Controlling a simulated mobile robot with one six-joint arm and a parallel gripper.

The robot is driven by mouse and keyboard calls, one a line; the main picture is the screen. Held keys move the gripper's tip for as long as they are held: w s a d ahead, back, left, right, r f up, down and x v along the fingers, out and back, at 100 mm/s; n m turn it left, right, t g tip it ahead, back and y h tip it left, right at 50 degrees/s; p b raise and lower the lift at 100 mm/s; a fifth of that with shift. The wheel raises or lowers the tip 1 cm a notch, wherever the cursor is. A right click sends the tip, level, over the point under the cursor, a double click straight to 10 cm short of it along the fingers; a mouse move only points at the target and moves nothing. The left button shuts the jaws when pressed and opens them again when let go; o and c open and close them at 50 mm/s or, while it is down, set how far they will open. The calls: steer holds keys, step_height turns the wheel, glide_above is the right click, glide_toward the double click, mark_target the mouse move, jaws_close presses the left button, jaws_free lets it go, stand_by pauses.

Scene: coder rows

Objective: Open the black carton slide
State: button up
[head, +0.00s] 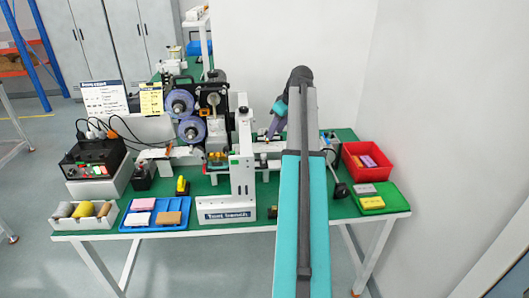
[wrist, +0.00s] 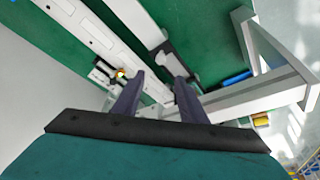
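My gripper (wrist: 160,77) reaches down over the machine in the wrist view, its two purple fingers apart with a clear gap between them. A black part (wrist: 164,54), which may be the carton slide, lies just beyond the fingertips beside a white rail (wrist: 138,18). I cannot tell whether the fingers touch it. Another small black fitting with an orange-yellow spot (wrist: 121,74) sits left of the fingers. In the head view my gripper (head: 271,134) is above the machine's right-hand track, and my arm hides part of that area.
A white machine column (head: 243,150) and purple reels (head: 185,115) stand left of my gripper. A red bin (head: 345,165) and green tray (head: 395,199) are at right. A blue tray (head: 130,222) and a black control box (head: 92,160) are at left. Bare green tabletop shows between them.

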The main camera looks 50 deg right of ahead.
mark_target(264, 154)
steer(key=shift+p+x, duration=1.55)
steer(key=shift+x, duration=5.3)
